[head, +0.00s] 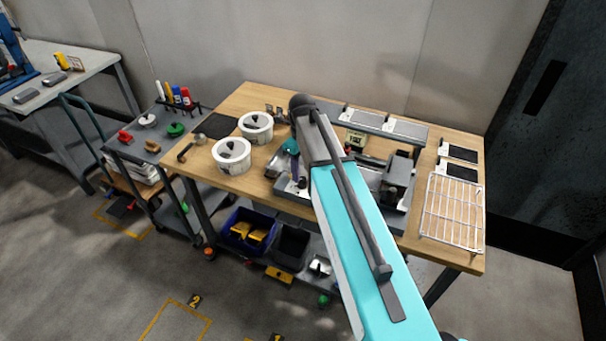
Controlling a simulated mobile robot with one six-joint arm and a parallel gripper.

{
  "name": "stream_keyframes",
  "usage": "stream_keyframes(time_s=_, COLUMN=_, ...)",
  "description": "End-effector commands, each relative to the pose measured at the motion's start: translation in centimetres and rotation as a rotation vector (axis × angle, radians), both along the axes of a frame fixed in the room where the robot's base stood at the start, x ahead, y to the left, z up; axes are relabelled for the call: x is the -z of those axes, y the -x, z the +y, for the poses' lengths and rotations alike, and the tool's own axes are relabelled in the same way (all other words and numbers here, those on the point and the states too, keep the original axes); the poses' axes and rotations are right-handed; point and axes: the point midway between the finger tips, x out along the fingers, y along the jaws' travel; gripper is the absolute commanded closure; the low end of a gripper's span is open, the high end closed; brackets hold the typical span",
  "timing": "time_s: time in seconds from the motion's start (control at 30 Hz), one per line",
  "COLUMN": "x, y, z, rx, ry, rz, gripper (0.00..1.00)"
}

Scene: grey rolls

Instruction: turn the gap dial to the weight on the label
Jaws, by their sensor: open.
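A grey machine with rolls (397,182) stands on the wooden bench, partly hidden behind my arm. My arm reaches over the machine. Small dark prongs, apparently my gripper (276,112), show left of the arm's end, apart and empty. They appear clear of the machine; their height is unclear.
A wire rack (453,211) lies at the bench's right side. Grey trays (407,129) line the back. A grey cart (155,150) with small coloured items stands left. Bins (247,229) sit beneath the bench.

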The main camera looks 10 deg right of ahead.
Motion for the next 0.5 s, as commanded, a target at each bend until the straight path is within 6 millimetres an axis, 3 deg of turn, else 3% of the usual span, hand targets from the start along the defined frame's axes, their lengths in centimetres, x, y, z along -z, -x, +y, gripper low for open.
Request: stream_keyframes(time_s=0.5, x=3.3, y=0.0, z=-0.1, rx=0.001, ry=0.000, rz=0.000, gripper=0.57)
